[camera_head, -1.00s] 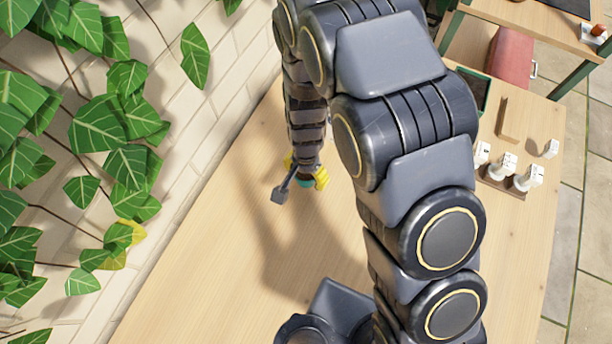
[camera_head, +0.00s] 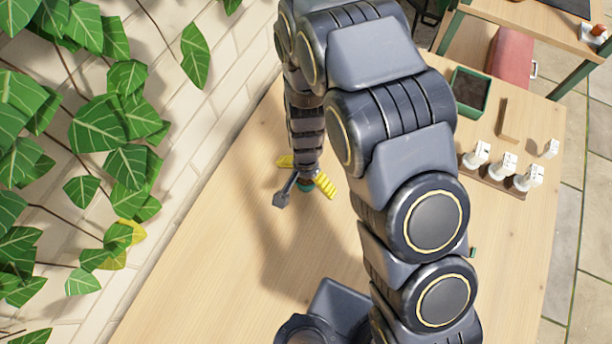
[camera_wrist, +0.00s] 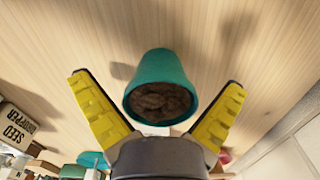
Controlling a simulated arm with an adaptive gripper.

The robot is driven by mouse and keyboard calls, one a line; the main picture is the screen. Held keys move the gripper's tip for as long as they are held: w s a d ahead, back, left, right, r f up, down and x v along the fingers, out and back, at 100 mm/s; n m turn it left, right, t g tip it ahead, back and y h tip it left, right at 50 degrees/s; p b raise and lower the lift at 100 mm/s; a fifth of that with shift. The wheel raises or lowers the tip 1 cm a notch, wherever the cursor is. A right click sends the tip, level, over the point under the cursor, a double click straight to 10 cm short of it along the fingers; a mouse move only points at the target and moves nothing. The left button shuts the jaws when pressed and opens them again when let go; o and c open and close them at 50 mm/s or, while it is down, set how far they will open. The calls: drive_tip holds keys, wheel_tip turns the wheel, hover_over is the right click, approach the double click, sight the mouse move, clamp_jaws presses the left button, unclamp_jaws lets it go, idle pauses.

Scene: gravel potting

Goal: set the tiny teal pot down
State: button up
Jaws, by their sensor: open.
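The tiny teal pot (camera_wrist: 160,68) holds brown soil and shows in the middle of the wrist view, against the light wooden table (camera_wrist: 60,40). My gripper (camera_wrist: 158,84) is open, with one yellow finger on each side of the pot and a visible gap on both sides. In the head view a bit of the pot (camera_head: 305,184) shows at the table surface, mostly hidden by my open gripper (camera_head: 306,173). The pot appears to stand upright on the wood.
Table near the brick wall is clear.

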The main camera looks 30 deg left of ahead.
wheel_tip(320, 180, up, 11)
drive_tip(key=shift+r, duration=0.5)
drive_tip(key=shift+d+r, duration=0.1)
drive_tip(key=shift+d, duration=0.05)
drive_tip(key=s+d+r, duration=0.2)
drive_tip(key=d+r, duration=0.9)
drive_tip(key=d, duration=0.3)
drive_tip(key=s+d+r+n+g, duration=0.1)
drive_tip(key=s+d+r, duration=0.5)
drive_tip(key=s+d, duration=0.3)
drive_tip(key=shift+s+d+r+n+g, duration=0.3)
drive_tip(key=shift+s+r+n, duration=0.1)
drive_tip(key=shift+s, duration=0.25)
drive_tip(key=shift+a, duration=0.1)
